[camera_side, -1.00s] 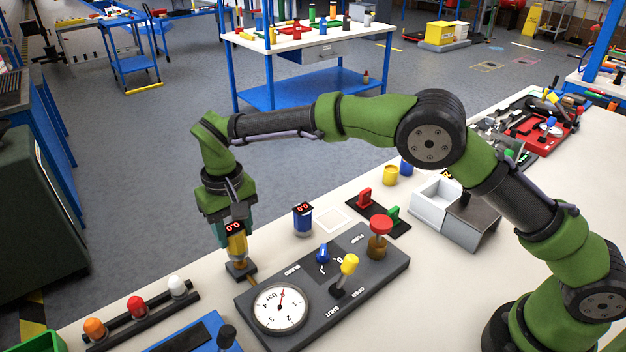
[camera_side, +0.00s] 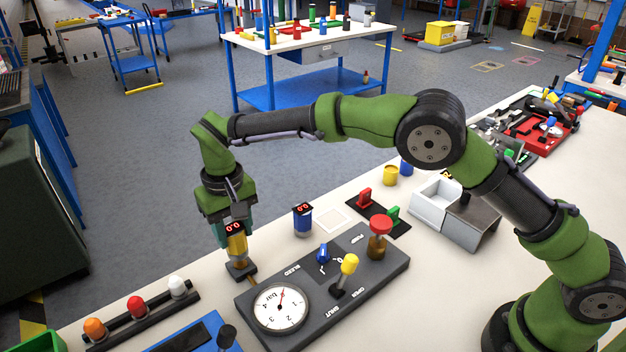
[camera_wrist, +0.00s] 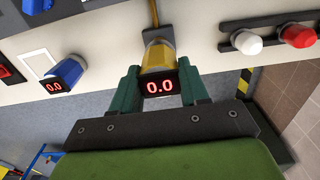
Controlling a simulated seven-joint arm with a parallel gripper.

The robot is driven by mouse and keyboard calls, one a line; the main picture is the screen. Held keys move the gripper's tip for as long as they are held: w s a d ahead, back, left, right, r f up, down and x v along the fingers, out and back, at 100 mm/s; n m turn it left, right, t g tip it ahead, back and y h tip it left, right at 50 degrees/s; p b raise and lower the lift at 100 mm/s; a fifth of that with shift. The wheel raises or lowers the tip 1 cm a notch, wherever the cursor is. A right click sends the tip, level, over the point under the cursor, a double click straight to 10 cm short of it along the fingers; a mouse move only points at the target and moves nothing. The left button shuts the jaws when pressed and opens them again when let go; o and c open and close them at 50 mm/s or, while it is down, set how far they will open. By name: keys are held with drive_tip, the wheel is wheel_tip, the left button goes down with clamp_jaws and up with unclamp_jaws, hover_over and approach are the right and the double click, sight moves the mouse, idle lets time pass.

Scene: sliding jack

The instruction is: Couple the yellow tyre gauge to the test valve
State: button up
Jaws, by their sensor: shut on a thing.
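The yellow tyre gauge (camera_side: 236,244) is upright, with a black head showing a red 0.0. My gripper (camera_side: 232,232) is shut on it from above, and the wrist view shows the gauge (camera_wrist: 158,62) between the two green fingers (camera_wrist: 158,84). The gauge's lower end is at a dark block (camera_side: 241,270) with a brass pipe, which looks like the test valve, beside the grey panel. The join is too small to tell whether it is seated. The panel (camera_side: 360,283) carries a dial reading near 0, a yellow lever, a blue knob and a red knob.
A blue gauge (camera_side: 303,220) reading 0.0 stands behind the panel, near a white-outlined square (camera_side: 333,220). A rack (camera_side: 140,313) with orange, red and white caps lies at front left. A white bin (camera_side: 436,200) stands at right.

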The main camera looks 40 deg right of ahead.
sight(235, 240)
drive_tip(key=shift+f, duration=1.2)
idle(0.5)
drive_tip(key=shift+r, duration=0.95)
drive_tip(key=shift+f, duration=1.25)
idle(0.4)
drive_tip(key=o, duration=1.2)
drive_tip(key=shift+c, duration=0.2)
wheel_tip(235, 240, up, 17)
drive_tip(key=shift+f, duration=0.1)
